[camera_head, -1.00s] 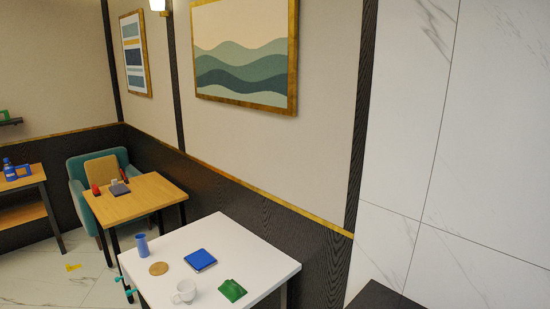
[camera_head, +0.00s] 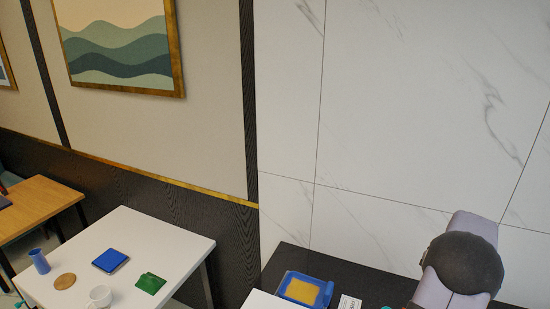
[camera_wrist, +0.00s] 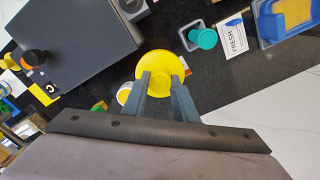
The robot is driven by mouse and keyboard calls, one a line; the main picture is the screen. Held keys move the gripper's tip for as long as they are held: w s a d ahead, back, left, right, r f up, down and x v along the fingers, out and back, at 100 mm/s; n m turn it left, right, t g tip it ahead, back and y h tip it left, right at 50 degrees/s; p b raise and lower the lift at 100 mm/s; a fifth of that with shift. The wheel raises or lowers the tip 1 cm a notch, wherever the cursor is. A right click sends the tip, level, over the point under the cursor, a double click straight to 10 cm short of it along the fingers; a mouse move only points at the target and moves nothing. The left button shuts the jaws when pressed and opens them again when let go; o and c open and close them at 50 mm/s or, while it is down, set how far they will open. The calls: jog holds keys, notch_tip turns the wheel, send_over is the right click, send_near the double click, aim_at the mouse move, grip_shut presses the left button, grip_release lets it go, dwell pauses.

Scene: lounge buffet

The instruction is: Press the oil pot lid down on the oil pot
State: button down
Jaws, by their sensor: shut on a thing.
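My gripper (camera_wrist: 160,82) is shut on a yellow round piece (camera_wrist: 157,62) with a wide disc, which looks like the oil pot lid, in the wrist view. The disc faces away from my fingers over the dark counter. A small white round thing (camera_wrist: 124,92) shows partly beside my left finger; I cannot tell whether it is the oil pot. In the head view only part of my arm shows at the lower right; my fingers are out of view there.
On the dark counter (camera_wrist: 120,20) are a grey box (camera_wrist: 80,45), a teal cup (camera_wrist: 204,39), a FRESH card (camera_wrist: 232,38) and a blue tray (camera_wrist: 262,34). A white table (camera_head: 180,240) holds a blue pad (camera_head: 110,260), a green item (camera_head: 150,283) and a white mug (camera_head: 99,296).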

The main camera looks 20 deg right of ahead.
jog(key=s+d+f+p, duration=0.1)
jog(key=s+d+p, duration=0.1)
jog(key=d, duration=0.5)
jog(key=s+d+f+n+p, duration=0.1)
jog(key=s+d+f+p, duration=0.1)
jog(key=s+d, duration=0.2)
jog(key=shift+d+f, duration=0.3)
jog(key=shift+d, duration=1.15)
jog(key=shift+f+b, duration=1.85)
jog(key=shift+f, duration=1.15)
jog(key=shift+f+b, duration=0.35)
jog(key=shift+b, duration=0.1)
jog(key=shift+f, duration=0.35)
jog(key=shift+f+b, duration=0.45)
jog(key=shift+b, duration=0.15)
